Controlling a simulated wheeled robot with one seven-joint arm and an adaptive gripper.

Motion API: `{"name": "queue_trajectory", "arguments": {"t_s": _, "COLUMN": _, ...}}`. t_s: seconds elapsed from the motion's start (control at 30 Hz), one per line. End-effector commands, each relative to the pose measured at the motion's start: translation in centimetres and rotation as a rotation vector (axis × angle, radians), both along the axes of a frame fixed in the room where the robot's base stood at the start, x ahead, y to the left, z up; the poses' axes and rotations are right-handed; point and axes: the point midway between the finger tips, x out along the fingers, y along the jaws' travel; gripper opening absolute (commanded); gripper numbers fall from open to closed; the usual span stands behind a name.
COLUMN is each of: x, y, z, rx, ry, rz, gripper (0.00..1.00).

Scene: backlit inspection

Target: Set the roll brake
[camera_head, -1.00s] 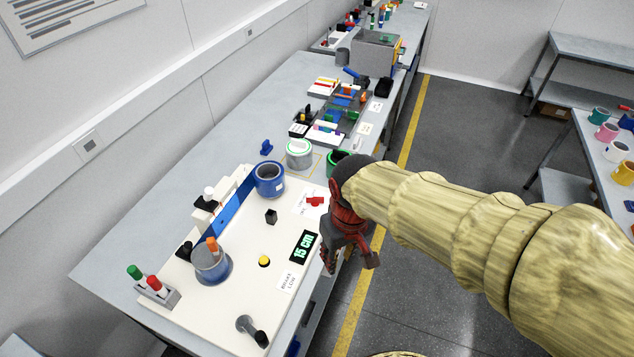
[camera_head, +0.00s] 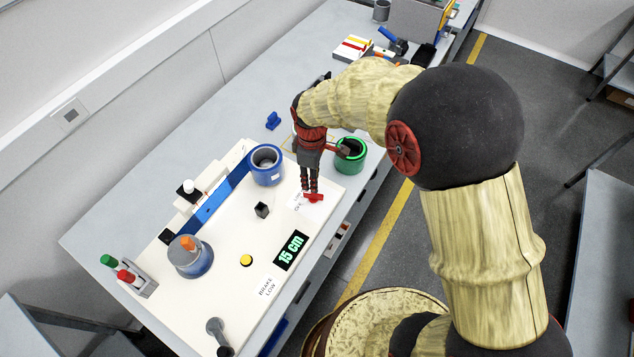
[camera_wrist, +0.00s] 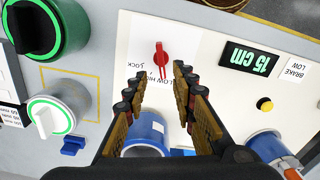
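The roll brake is a small red knob (camera_head: 314,197) on the white panel (camera_head: 222,262), at its right edge in the head view. The wrist view shows the knob (camera_wrist: 161,56) with its pointer and the printed words LOCK, LOW and HIGH beside it. A label by the display reads BRAKE LOW (camera_head: 267,287). My gripper (camera_head: 309,189) points down over the knob in the head view. In the wrist view my gripper (camera_wrist: 160,73) is open, its fingers apart with nothing between them, and the knob lies just beyond the tips. Contact cannot be told.
A display (camera_head: 290,250) reads 15 cm. A green-rimmed cylinder (camera_head: 351,155) stands close to my gripper. A blue clip (camera_head: 273,121) lies behind.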

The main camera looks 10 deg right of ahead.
Motion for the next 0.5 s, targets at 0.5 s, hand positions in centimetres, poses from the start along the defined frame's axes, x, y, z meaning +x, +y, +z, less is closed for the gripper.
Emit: {"name": "queue_trajectory", "arguments": {"t_s": 0.5, "x": 0.0, "y": 0.0, "z": -3.5, "rx": 0.001, "ry": -0.001, "rz": 0.099, "gripper": 0.27}}
